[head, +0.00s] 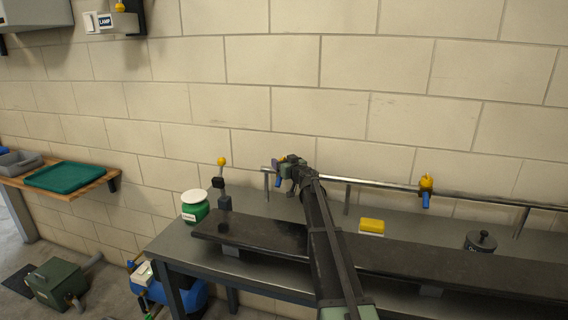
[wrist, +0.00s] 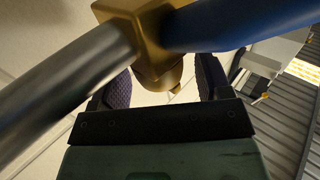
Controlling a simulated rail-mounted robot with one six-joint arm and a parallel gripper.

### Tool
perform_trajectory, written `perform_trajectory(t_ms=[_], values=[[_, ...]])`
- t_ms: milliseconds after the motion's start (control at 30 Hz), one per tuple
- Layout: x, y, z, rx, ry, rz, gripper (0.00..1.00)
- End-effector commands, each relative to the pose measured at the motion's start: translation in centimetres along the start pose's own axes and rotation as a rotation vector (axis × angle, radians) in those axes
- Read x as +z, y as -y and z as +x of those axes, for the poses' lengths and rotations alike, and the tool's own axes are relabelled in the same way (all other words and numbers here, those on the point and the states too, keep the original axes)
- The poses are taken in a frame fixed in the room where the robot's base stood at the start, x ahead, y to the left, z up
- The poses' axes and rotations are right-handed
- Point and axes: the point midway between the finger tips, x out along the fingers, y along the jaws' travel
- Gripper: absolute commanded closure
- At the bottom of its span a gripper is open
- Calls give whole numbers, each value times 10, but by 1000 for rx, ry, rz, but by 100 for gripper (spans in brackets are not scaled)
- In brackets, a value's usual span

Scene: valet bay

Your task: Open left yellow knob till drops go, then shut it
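The left yellow knob (head: 282,159) shows as a small bit of yellow at the left end of the wall pipe, mostly hidden behind my gripper (head: 285,170). A blue spout (head: 278,182) hangs below it. In the wrist view, a brass-yellow valve part (wrist: 150,35) sits between the grey pipe and the blue spout (wrist: 235,22). My gripper's two dark fingers (wrist: 162,86) stand apart on either side of its lower end, with light gaps showing. The gripper is open and holds nothing. No drops can be made out.
The pipe (head: 385,184) runs right to a second yellow knob (head: 427,183) with a blue spout. Below are a dark bench plank (head: 440,268), a yellow sponge-like block (head: 371,226), a dark lidded pot (head: 481,242), a green jar (head: 194,210) and a yellow-topped lever (head: 221,162).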

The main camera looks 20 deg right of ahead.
Motion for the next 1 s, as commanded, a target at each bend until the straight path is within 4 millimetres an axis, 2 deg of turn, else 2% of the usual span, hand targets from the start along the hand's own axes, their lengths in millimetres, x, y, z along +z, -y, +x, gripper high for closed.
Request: perform_trajectory(t_ms=[167, 267, 367, 600, 700, 1000], values=[[0, 0, -1, 0, 0, 0, 29], [0, 0, -10, 1, 0, 0, 29], [0, 2, -27, 0, 0, 0, 29], [0, 2, -88, 1, 0, 0, 29], [0, 1, -104, 2, 0, 0, 29], [0, 0, -108, 0, 0, 0, 29]])
